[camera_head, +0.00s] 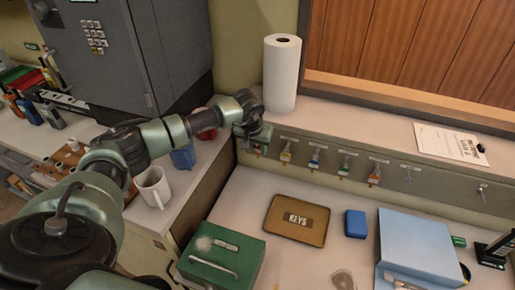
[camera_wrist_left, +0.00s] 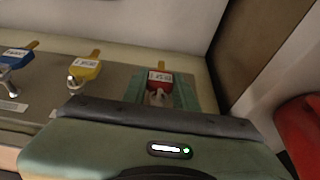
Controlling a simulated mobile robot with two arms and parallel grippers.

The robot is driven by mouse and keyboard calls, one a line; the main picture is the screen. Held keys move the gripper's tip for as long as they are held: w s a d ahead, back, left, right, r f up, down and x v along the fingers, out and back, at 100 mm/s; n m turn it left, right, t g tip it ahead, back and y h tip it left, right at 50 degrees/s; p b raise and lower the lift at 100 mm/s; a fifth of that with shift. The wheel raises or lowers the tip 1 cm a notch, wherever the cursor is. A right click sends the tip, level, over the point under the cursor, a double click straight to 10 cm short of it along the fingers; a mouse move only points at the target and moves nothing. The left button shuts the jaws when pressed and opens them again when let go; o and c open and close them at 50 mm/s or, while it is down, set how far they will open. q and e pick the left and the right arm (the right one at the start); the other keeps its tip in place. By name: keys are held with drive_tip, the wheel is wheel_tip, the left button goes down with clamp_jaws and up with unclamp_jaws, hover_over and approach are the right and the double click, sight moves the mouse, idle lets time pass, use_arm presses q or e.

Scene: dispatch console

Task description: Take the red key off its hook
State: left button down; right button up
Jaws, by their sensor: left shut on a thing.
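The red key, with its red tag (camera_wrist_left: 160,79) and white label, is at the end of the hook row in the left wrist view, beside the yellow-tagged key. My left gripper (camera_wrist_left: 163,92) is shut on it, with a green finger on each side of the tag. Metal shows just below the tag; I cannot tell whether the key still bears on its hook. In the head view my left gripper (camera_head: 256,145) is at the left end of the key rail (camera_head: 330,153) and mostly hides the red key. My right gripper is not in view.
Yellow (camera_head: 286,153), blue (camera_head: 315,160), green (camera_head: 345,165) and orange (camera_head: 374,175) tagged keys hang along the rail. A paper roll (camera_head: 282,75) stands above. Below are a brown KEYS tray (camera_head: 278,216), a green box (camera_head: 222,250) and a blue binder (camera_head: 415,245). A white mug (camera_head: 153,187) stands left.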

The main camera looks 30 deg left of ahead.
use_arm(q)
drive_tip(key=shift+s, duration=0.2)
drive_tip(key=shift+s+d+p, duration=0.15)
drive_tip(key=shift+s+p, duration=0.1)
drive_tip(key=shift+s, duration=0.35)
drive_tip(key=shift+s+d+p, duration=0.15)
drive_tip(key=shift+s+p, duration=0.05)
drive_tip(key=shift+s, duration=0.35)
drive_tip(key=shift+s, duration=0.2)
drive_tip(key=shift+s, duration=0.1)
drive_tip(key=s+p, duration=0.1)
drive_tip(key=s+d+r, duration=0.1)
drive_tip(key=s, duration=0.1)
drive_tip(key=s+r+p, duration=0.1)
drive_tip(key=shift+s+d+p, duration=0.15)
drive_tip(key=shift+s+p, duration=0.2)
idle(0.4)
